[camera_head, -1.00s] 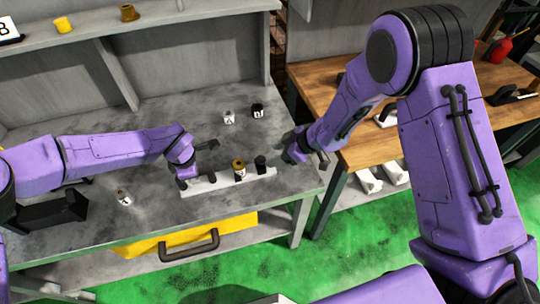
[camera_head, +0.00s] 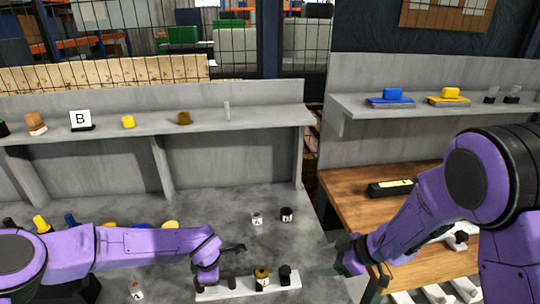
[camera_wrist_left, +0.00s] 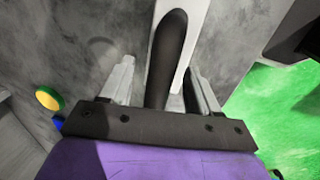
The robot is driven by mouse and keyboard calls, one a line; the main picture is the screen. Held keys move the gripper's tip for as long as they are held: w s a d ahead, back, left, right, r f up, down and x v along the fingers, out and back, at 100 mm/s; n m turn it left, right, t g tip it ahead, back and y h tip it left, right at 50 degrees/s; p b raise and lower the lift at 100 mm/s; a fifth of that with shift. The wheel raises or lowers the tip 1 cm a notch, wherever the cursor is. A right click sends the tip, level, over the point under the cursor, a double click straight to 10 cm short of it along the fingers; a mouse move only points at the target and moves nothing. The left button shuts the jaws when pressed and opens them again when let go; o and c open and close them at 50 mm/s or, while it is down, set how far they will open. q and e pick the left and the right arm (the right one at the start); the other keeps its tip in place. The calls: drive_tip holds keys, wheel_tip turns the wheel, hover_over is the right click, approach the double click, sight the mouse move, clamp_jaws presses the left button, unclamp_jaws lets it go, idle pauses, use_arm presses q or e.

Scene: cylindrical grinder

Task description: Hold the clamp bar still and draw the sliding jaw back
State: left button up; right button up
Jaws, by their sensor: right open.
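A long white bar (camera_head: 248,290) lies near the front of the grey bench. On it stand a gold-topped cylinder (camera_head: 262,276) and a black knob (camera_head: 286,274) at its right end; I cannot tell which part is the sliding jaw. My left gripper (camera_head: 208,284) is at the bar's left end. In the left wrist view, its fingers (camera_wrist_left: 162,85) are spread on both sides of a dark rounded handle (camera_wrist_left: 169,45) above the white bar, with gaps showing. My right gripper (camera_head: 340,262) is open and empty, right of the bar and apart from it; its fingertips are indistinct.
Two small marked pieces, one white (camera_head: 257,218) and one black (camera_head: 287,214), stand behind the bar. Another small marked piece (camera_head: 136,290) is at front left. A grey shelf (camera_head: 205,123) runs along the back.

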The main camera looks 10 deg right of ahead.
use_arm(q)
wheel_tip(320, 180, up, 12)
drive_tip(key=s, duration=0.2)
drive_tip(key=shift+s, duration=0.15)
drive_tip(key=shift+f, duration=0.15)
